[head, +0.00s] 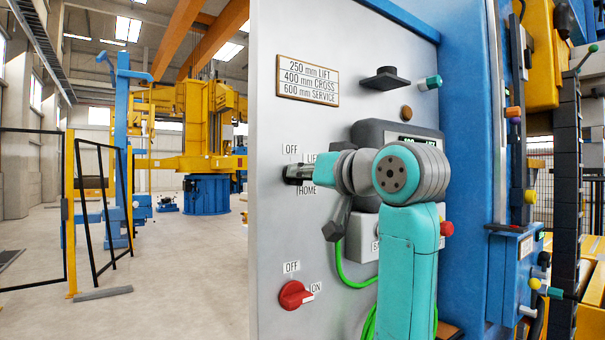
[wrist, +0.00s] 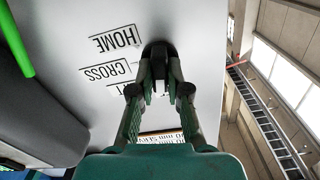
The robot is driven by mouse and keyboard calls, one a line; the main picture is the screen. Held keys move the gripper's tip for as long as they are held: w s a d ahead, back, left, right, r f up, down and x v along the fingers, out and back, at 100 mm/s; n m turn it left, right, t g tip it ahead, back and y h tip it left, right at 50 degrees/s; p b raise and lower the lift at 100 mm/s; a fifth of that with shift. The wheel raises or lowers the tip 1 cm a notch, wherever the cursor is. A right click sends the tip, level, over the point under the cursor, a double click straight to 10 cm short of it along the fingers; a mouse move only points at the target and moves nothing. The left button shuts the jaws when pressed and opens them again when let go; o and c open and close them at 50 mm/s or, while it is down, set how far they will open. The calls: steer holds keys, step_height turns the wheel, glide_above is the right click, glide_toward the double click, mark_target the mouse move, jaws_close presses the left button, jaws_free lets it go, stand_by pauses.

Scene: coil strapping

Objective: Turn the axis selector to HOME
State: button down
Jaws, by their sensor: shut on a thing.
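The axis selector (wrist: 158,50) is a dark knob on the grey panel face. In the head view its spot lies between the printed OFF, LIFT and HOME (head: 306,191) labels, mostly hidden by my gripper (head: 294,173). In the wrist view my gripper (wrist: 159,82) has its two dark fingers closed on the selector's sides. The HOME (wrist: 115,38), CROSS (wrist: 106,72) and partly covered LIFT labels appear upside down there, left of the selector.
Below is a red OFF/ON switch (head: 295,294). Above are a sign (head: 307,80) and a black knob (head: 385,79). A display box (head: 400,132) and green cable (head: 349,278) sit close to my arm. Open floor (head: 190,260) lies left of the panel.

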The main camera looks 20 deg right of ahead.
steer(key=m, duration=1.6)
steer(key=f+m, duration=0.1)
steer(key=m, duration=0.7)
steer(key=shift+d, duration=0.1)
steer(key=shift+m, duration=0.4)
steer(key=c, duration=1.1)
jaws_free()
steer(key=shift+r, duration=0.1)
steer(key=shift+c, duration=0.2)
steer(key=v, duration=1.2)
steer(key=shift+w, duration=0.1)
